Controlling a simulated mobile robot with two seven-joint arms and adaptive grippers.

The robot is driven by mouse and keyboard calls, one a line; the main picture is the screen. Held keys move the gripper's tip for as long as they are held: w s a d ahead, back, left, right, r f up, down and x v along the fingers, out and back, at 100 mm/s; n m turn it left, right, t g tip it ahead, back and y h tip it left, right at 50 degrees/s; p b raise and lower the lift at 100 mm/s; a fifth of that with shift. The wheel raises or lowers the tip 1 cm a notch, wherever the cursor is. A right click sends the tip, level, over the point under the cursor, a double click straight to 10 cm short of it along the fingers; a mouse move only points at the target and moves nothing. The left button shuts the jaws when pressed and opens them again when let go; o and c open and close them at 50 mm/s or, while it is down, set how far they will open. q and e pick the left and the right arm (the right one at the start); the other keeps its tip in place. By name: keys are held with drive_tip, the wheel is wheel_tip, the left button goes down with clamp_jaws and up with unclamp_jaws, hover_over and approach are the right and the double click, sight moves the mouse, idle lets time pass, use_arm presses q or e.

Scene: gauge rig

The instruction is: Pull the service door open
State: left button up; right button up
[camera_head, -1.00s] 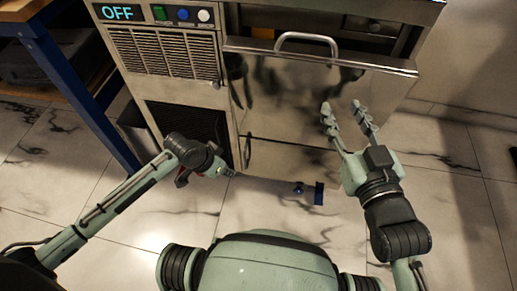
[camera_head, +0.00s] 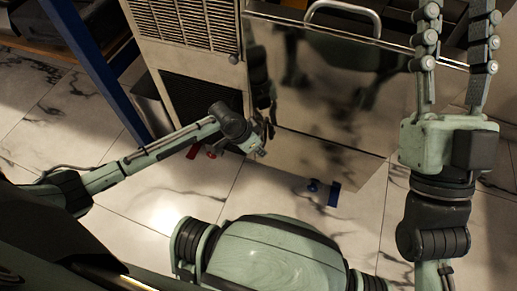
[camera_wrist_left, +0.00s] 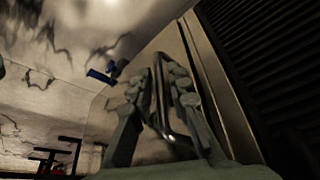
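The service door seems to be the smooth steel front panel (camera_head: 335,95) right of the dark grille in the head view; it looks closed. Its upright bar handle (camera_wrist_left: 163,95) shows in the left wrist view near the panel edge beside the grille. My left gripper (camera_head: 262,148) is low in front of that edge. In the left wrist view its fingers (camera_wrist_left: 157,75) are apart, with the handle seen between them; I cannot tell whether they touch it. My right gripper (camera_head: 457,40) is open and empty, raised at the right in front of the machine.
A loop handle (camera_head: 343,8) sits at the machine's top front. A vent panel (camera_head: 185,25) and black mesh (camera_head: 200,105) are left of the door. A blue post (camera_head: 95,70) stands at the left. A small blue object (camera_head: 333,195) shows near the door's foot.

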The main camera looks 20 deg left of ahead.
use_arm(q)
drive_tip(key=shift+f, duration=0.1)
clamp_jaws()
drive_tip(key=shift+s, duration=0.1)
idle(0.4)
